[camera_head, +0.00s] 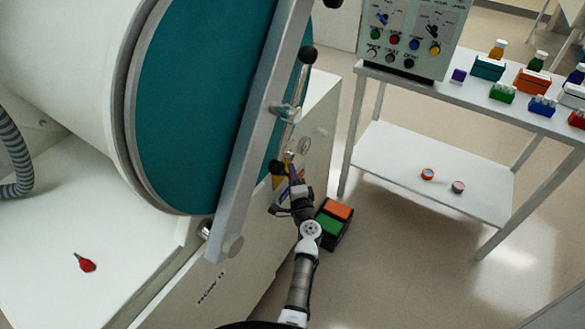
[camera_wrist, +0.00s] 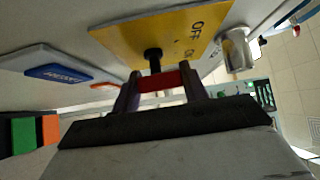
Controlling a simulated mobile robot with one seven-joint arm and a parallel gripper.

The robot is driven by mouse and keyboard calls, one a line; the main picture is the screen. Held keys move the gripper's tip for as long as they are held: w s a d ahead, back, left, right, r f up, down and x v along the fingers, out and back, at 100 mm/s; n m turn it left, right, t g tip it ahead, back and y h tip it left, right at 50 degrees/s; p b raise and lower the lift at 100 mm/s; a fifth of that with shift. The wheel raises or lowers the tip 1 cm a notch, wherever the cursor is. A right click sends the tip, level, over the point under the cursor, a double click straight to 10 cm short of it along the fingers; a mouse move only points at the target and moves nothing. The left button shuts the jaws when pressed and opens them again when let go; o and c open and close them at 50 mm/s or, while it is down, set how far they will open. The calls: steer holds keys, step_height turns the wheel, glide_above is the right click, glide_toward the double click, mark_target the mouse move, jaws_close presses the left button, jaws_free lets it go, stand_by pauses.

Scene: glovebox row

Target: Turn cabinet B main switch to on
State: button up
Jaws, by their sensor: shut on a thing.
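The main switch shows in the wrist view as a yellow plate (camera_wrist: 150,32) lettered OFF and ON, with a dark stem and a red handle (camera_wrist: 155,81). My gripper (camera_wrist: 161,84) is shut on the red handle, one finger on each side. In the head view my gripper (camera_head: 290,186) is against the cabinet front (camera_head: 314,142), below the large teal door. There my arm and gripper hide most of the switch. I cannot tell which marking the handle points to.
A silver cylinder (camera_wrist: 236,48) stands out close beside the plate. A blue-labelled white block (camera_wrist: 47,65) is on the other side. A box with orange and green faces (camera_head: 333,222) stands by my arm. A white cart (camera_head: 430,172) is at right, with open floor before it.

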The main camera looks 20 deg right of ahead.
steer(key=shift+p, duration=0.5)
steer(key=o, duration=1)
